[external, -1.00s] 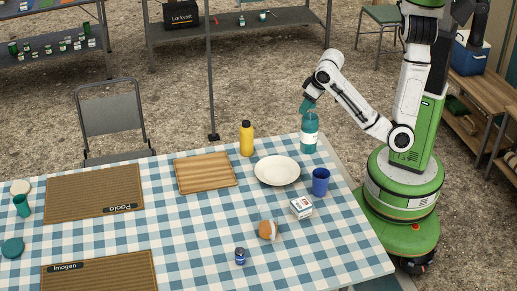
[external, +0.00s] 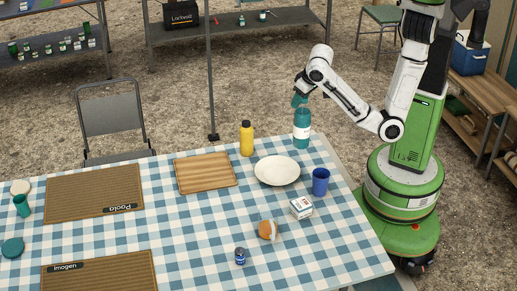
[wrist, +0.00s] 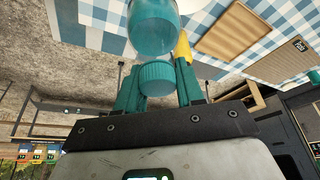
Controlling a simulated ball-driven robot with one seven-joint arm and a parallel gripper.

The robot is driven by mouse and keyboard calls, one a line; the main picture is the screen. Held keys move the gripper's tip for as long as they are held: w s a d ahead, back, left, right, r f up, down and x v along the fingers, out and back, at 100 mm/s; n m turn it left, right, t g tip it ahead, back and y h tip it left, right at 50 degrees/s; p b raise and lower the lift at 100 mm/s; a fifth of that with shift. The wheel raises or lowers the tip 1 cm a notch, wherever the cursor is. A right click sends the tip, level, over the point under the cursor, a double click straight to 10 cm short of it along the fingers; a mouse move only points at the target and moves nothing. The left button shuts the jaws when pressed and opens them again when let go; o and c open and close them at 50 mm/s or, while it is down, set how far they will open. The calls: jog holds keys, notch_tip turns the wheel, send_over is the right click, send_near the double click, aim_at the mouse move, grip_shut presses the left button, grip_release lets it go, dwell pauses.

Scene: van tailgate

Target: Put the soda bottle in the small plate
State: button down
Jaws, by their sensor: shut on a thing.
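The soda bottle (external: 302,130) is teal with a pale label and is upright near the table's far right edge. My gripper (external: 300,101) comes from above and is shut on its top. In the wrist view, the teal cap (wrist: 156,77) sits between my two green fingers, and the bottle body (wrist: 153,28) extends beyond them. The white round plate (external: 277,171) lies empty on the table, in front of the bottle and to its left. I cannot tell exactly how far the bottle's base is above the cloth.
A yellow bottle (external: 247,138) stands behind the plate to the left, near a wooden board (external: 206,173). A blue cup (external: 320,182) stands right of the plate. A small white box (external: 301,207), an orange-and-white item (external: 268,229) and a blue can (external: 240,256) are nearer.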

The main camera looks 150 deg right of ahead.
jog(key=w+d+f+b, duration=0.3)
jog(key=w+d+f, duration=0.2)
jog(key=f, duration=0.5)
jog(key=shift+w+d+f, duration=0.35)
jog(key=shift+w+f, duration=0.05)
jog(key=shift+w, duration=0.8)
jog(key=shift+f, duration=0.1)
jog(key=c, duration=0.7)
grip_release()
jog(key=p+v, duration=0.1)
jog(key=v, duration=1.1)
jog(key=shift+p, duration=0.3)
